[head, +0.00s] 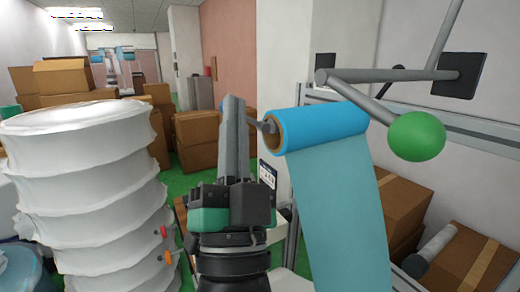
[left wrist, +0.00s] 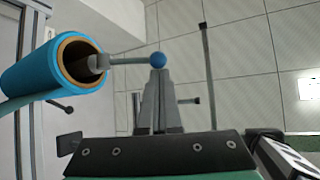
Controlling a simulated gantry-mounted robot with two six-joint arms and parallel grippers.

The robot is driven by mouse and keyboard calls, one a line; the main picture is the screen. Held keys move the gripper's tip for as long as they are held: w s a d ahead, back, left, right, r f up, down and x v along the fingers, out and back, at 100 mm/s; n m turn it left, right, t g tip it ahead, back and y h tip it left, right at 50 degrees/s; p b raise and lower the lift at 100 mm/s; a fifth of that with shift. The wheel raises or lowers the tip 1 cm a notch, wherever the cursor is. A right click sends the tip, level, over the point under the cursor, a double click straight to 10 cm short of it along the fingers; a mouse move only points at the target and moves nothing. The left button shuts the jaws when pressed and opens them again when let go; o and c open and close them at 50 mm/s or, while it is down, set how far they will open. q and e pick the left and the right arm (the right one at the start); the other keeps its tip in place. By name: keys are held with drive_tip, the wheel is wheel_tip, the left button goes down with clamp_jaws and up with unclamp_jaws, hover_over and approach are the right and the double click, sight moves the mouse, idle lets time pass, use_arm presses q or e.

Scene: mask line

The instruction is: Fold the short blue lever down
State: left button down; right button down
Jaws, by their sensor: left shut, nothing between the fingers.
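The short lever's blue ball knob (left wrist: 158,60) shows in the left wrist view at the end of a thin grey rod that comes out of the blue roll's core. In the head view a piece of its rod (head: 265,126) shows beside the roll, and the knob is mostly hidden behind my left gripper. My left gripper (head: 234,100) is shut and empty, pointing up just left of the roll. In the left wrist view its fingertips (left wrist: 158,76) lie right below the knob; I cannot tell if they touch it. My right gripper is not in view.
The blue roll (head: 320,128) hangs a teal sheet (head: 345,195) downward. A grey bar with a green ball (head: 417,137) juts out at the right. A white ribbed stack (head: 90,185) stands close on the left. Cardboard boxes (head: 195,138) stand behind.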

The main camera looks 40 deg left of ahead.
use_arm(q)
drive_tip(key=a+b+v, duration=0.1)
drive_tip(key=b+v, duration=0.2)
drive_tip(key=v, duration=1)
drive_tip(key=shift+f, duration=0.35)
idle(0.4)
